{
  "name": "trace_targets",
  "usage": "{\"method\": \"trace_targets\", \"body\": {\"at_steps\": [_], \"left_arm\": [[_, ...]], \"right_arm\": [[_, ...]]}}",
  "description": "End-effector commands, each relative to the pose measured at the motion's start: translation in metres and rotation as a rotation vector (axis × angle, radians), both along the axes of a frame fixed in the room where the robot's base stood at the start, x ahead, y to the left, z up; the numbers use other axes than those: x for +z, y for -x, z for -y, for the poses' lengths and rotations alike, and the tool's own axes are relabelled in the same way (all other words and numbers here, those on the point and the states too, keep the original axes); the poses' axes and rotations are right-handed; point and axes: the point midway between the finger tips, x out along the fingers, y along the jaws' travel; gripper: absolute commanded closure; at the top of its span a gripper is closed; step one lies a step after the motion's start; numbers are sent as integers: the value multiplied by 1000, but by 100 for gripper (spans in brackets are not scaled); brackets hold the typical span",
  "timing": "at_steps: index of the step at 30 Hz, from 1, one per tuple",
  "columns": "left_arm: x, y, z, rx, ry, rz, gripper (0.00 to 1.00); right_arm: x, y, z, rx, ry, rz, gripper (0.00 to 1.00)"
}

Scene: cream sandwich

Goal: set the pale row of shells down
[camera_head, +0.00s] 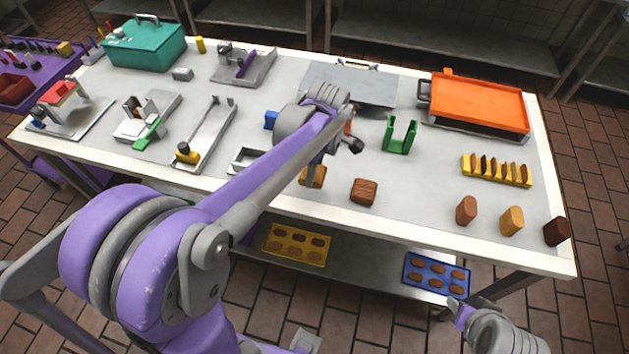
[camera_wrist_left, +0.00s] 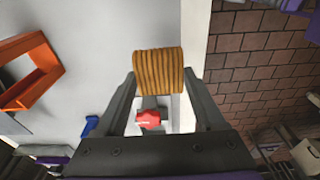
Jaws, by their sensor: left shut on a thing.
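The pale row of shells (camera_head: 313,178) is a tan, ridged block in my left gripper (camera_head: 314,166), close to the table's front edge. The left arm hides part of it.
A darker brown row (camera_head: 364,192) stands just right of the held row. A green holder (camera_head: 400,134) and yellow rack (camera_head: 496,170) stand farther right, with an orange tray (camera_head: 480,104) behind. Three blocks, one tan (camera_head: 512,221), stand at the front right corner. Bare tabletop (camera_head: 420,190) lies between.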

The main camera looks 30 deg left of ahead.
Motion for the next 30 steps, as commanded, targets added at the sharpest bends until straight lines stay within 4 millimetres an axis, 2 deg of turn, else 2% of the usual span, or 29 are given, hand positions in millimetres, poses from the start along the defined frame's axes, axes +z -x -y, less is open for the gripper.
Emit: {"method": "trace_targets", "body": {"at_steps": [11,23,24,28,30], "left_arm": [[-44,0,0,0,0,0,84],[-50,0,0,0,0,-1,84],[-50,0,0,0,0,0,25],[-49,0,0,0,0,0,2],[-49,0,0,0,0,0,0]], "right_arm": [[-4,2,0,0,0,-3,50],[-8,3,0,0,0,-5,50],[-8,3,0,0,0,-5,50],[-7,2,0,0,0,-5,50],[-7,3,0,0,0,-5,50]]}}
